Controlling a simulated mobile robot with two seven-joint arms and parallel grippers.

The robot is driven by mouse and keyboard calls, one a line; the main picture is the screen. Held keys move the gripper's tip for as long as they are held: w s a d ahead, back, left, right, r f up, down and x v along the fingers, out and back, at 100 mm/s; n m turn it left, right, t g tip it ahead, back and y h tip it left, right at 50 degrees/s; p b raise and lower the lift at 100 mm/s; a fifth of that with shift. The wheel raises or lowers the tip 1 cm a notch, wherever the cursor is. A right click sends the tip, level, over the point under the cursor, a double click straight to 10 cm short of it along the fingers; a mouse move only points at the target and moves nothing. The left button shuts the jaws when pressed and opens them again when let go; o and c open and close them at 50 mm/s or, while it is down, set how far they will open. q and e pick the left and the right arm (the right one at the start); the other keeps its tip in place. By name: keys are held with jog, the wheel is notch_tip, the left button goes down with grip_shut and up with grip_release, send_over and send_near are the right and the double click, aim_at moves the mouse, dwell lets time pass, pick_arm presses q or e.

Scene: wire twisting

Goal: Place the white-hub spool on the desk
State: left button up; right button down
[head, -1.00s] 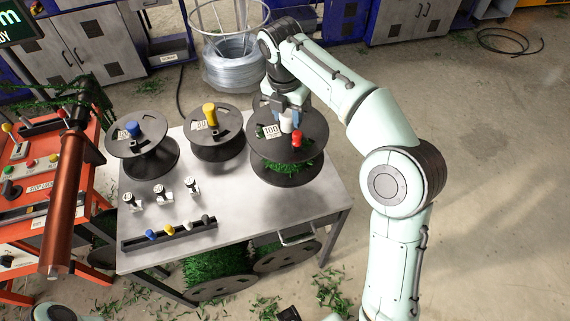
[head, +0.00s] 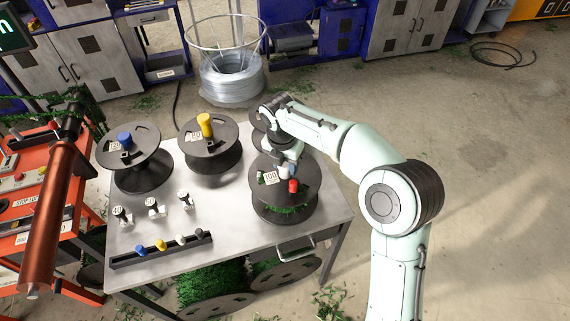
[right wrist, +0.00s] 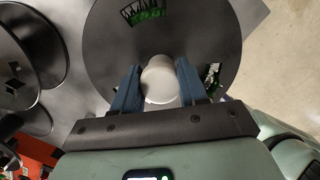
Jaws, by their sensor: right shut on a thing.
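The white-hub spool (head: 266,198) is a dark spool with a "100" tag and green wire between its flanges. My right gripper (head: 288,168) is shut on its white hub from above; in the right wrist view the white hub (right wrist: 160,82) sits between the blue fingers. A red piece (head: 293,186) shows just in front of the hub. The spool is upright over the right part of the grey desk (head: 225,245); I cannot tell whether its lower flange touches the top. My left gripper is not in view.
A blue-hub spool (head: 135,165) and a yellow-hub spool (head: 210,150) stand on the desk to the left. Several small tagged pieces and a dark peg rack (head: 160,249) lie in front. A dark round shape (head: 261,143) behind my arm is partly hidden.

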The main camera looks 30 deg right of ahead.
dwell(0.3)
jog(key=c, duration=0.6)
grip_release()
jog(key=shift+f, duration=0.15)
notch_tip(320, 180, up, 12)
jog(key=s+a+p, duration=0.1)
jog(key=p, duration=0.1)
jog(key=shift+a+p, duration=0.25)
jog(key=shift+p, duration=0.05)
